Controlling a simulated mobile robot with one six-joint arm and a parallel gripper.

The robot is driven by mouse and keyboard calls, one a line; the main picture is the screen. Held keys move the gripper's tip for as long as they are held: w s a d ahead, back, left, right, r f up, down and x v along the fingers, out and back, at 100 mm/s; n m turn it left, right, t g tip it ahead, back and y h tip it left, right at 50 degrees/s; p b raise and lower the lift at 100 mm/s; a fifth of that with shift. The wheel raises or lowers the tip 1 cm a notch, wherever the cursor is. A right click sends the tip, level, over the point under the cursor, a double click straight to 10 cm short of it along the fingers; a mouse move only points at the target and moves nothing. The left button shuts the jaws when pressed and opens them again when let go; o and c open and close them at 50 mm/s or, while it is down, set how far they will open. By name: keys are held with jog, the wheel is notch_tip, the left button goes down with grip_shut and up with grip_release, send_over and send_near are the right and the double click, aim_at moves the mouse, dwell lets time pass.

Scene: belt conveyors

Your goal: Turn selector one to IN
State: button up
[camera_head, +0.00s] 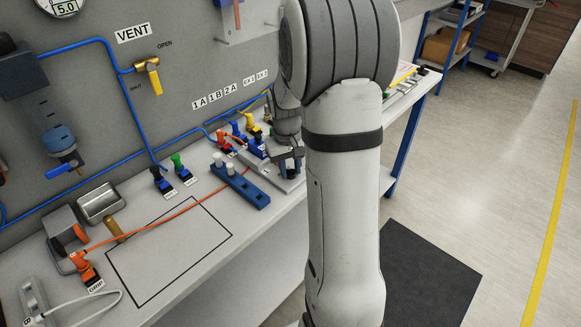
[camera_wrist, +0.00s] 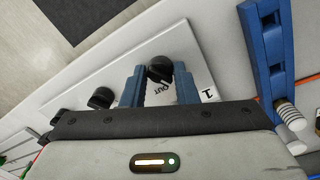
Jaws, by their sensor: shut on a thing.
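Selector one is a black round knob (camera_wrist: 160,68) on a pale plate (camera_wrist: 75,88). My gripper (camera_wrist: 159,76) has its two blue fingers on either side of this knob and is shut on it. The word OUT and a label with the number 1 (camera_wrist: 208,94) lie beside it in the wrist view. Which way the knob points is hard to tell, and no IN mark is readable. In the head view my gripper (camera_head: 289,163) is down at the plate (camera_head: 289,183), partly hidden by my arm, and the knob is not clear there.
A second black knob (camera_wrist: 101,98) stands on the same plate. A blue rack (camera_head: 240,186) with white pegs lies close by; it also shows in the wrist view (camera_wrist: 268,60). Several coloured plugs crowd the bench behind. The outlined bench area (camera_head: 170,250) is crossed by an orange cord.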

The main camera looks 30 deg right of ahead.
aim_at(288, 170)
jog(key=shift+a, duration=0.1)
jog(key=o, duration=1)
jog(key=shift+c, duration=0.2)
jog(key=r, duration=0.8)
jog(key=shift+a, duration=0.3)
jog(key=shift+f, duration=0.1)
